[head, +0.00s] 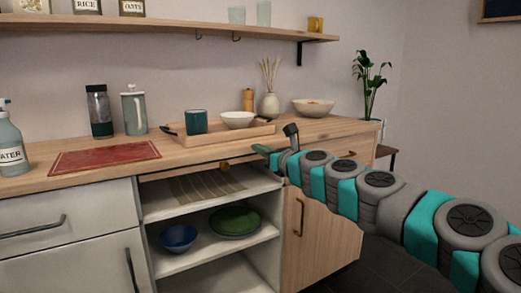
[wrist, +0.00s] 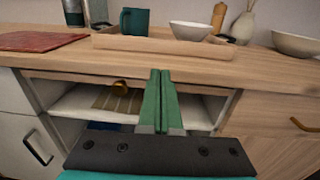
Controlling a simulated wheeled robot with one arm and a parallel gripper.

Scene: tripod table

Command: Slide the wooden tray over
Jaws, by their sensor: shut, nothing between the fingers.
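The wooden tray (head: 221,136) sits on the counter with a dark green mug (head: 196,122) at its left and a white bowl (head: 238,120) at its right. A dark handle shows at its left end. In the wrist view the tray (wrist: 150,45) lies beyond my gripper, its front wall facing me. My gripper (wrist: 160,75) is shut and empty, its green fingers pressed together. In the head view my gripper (head: 259,148) is at the counter's front edge, to the right of and nearer than the tray, and appears apart from it.
A red mat (head: 105,157) lies on the counter left of the tray. A jar (head: 99,111) and a pitcher (head: 134,110) stand behind. A pepper mill (head: 248,99), reed vase (head: 270,104) and wide bowl (head: 313,107) stand behind and right. Open shelves are below.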

